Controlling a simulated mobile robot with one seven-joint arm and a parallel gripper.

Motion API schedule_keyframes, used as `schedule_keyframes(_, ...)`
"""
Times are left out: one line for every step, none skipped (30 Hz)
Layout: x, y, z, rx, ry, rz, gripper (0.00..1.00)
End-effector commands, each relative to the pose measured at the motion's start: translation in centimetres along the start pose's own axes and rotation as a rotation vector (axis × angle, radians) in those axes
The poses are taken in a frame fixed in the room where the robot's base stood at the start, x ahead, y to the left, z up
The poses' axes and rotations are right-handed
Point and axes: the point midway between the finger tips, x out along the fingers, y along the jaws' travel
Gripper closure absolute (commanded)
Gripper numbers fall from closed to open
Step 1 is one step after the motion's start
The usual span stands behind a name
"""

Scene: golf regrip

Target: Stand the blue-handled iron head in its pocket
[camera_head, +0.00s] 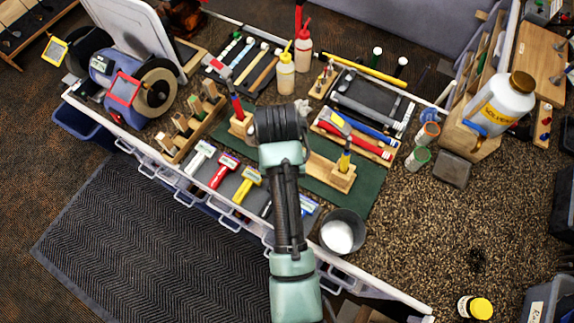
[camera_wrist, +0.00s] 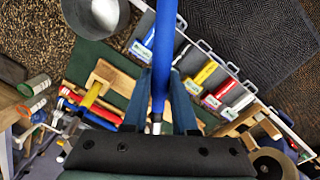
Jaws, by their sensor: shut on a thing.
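In the wrist view, my gripper (camera_wrist: 160,85) is shut on a long blue handle (camera_wrist: 162,55). The handle runs from the top edge down between the fingers to a short silver end near the palm. I cannot make out its iron head, and my arm hides the held piece in the head view. A wooden block (camera_head: 340,178) stands on the green mat (camera_head: 365,192), right of my wrist, with a yellow-handled piece (camera_head: 345,158) upright in it. It also shows in the wrist view (camera_wrist: 106,72). A red-handled piece (camera_head: 236,104) stands in another wooden block (camera_head: 240,127) to the left.
White (camera_head: 200,154), red (camera_head: 224,168) and yellow (camera_head: 246,183) labelled pieces line the front edge. A dark bowl with white contents (camera_head: 338,236) stands near my forearm. Squeeze bottles (camera_head: 286,75) and trays stand behind. Open speckled tabletop (camera_head: 420,215) lies right.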

Motion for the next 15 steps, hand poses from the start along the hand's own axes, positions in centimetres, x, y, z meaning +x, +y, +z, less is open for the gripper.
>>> schedule_keyframes(0.8, -0.2, -1.1, -0.002, 0.04, 0.0, 1.0)
schedule_keyframes(1.2, -0.3, -1.9, -0.002, 0.07, 0.0, 1.0)
schedule_keyframes(1.7, -0.5, -2.9, -0.005, 0.114, -0.001, 1.0)
schedule_keyframes(2.1, -0.7, -3.8, -0.006, 0.153, -0.002, 1.0)
schedule_keyframes(2.4, -0.7, -4.6, -0.006, 0.193, -0.004, 1.0)
schedule_keyframes(2.7, -0.9, -5.7, -0.008, 0.25, -0.006, 1.0)
schedule_keyframes(2.9, -0.9, -6.5, -0.008, 0.294, -0.007, 1.0)
schedule_keyframes(3.1, -0.9, -7.3, -0.007, 0.337, -0.008, 1.0)
schedule_keyframes(3.2, -1.0, -8.2, -0.008, 0.394, -0.01, 1.0)
schedule_keyframes(3.3, -1.1, -8.9, -0.008, 0.436, -0.012, 1.0)
schedule_keyframes(3.4, -1.1, -9.6, -0.007, 0.479, -0.014, 1.0)
schedule_keyframes(3.4, -1.0, -10.4, -0.008, 0.534, -0.016, 1.0)
schedule_keyframes(3.4, -1.0, -10.9, -0.008, 0.575, -0.017, 1.0)
schedule_keyframes(3.4, -0.9, -11.5, -0.007, 0.616, -0.019, 1.0)
schedule_keyframes(3.3, -0.9, -12.2, -0.007, 0.669, -0.022, 1.0)
